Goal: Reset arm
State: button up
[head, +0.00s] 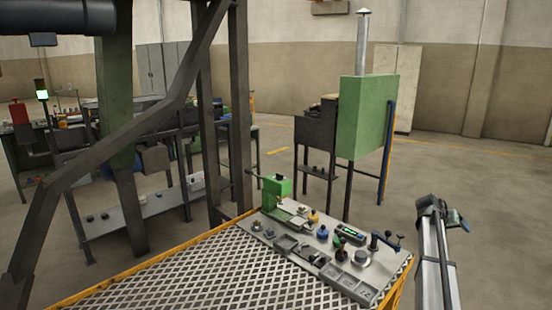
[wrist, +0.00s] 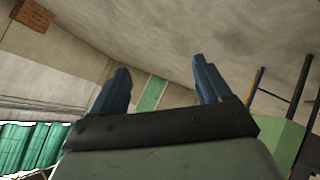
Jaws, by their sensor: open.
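My gripper (head: 459,221) is at the right side of the head view, held up in the air to the right of the workbench panel. It is small there and its two fingers cannot be told apart. In the wrist view my gripper (wrist: 160,65) shows two blue fingers spread wide apart. Nothing is between them and they touch nothing.
A grey panel (head: 285,226) with several knobs, fixtures and a small green machine (head: 277,187) lies on a mesh-topped platform (head: 190,272). A green furnace-like cabinet (head: 362,115) stands behind. Dark steel posts (head: 240,100) rise at left. Floor right of the cabinet is clear.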

jog(key=s+a+f+n+g+y, duration=0.1)
jog(key=s+a+f+n, duration=0.15)
jog(key=f, duration=0.65)
jog(key=s+a+f+n+g, duration=0.1)
jog(key=s+f, duration=0.2)
jog(key=f, duration=0.5)
jog(key=s+a+f+n+y, duration=0.1)
jog(key=s+f+n, duration=0.15)
jog(key=f, duration=0.65)
jog(key=s+a+f+n+g+y, duration=0.1)
jog(key=s+a+f, duration=0.45)
jog(key=f, duration=0.35)
jog(key=s+a+f+n+g+y, duration=0.1)
jog(key=s+a+f+n, duration=0.1)
jog(key=s+a+f, duration=0.35)
jog(key=s+a+f+g+y, duration=0.1)
jog(key=s+a+f+y, duration=0.1)
jog(key=s+a+f, duration=0.55)
jog(key=s+a+f+g+y, duration=0.15)
jog(key=s+a+f, duration=0.35)
jog(key=s+a, duration=0.6)
jog(key=s+a+m+g+y, duration=0.1)
jog(key=s+a, duration=0.6)
jog(key=s, duration=0.2)
jog(key=s+a+m+g+y, duration=0.1)
jog(key=s+a+m+g, duration=0.1)
jog(key=s+a, duration=0.4)
jog(key=s, duration=0.4)
jog(key=shift+a+r, duration=0.3)
jog(key=shift+a, duration=0.05)
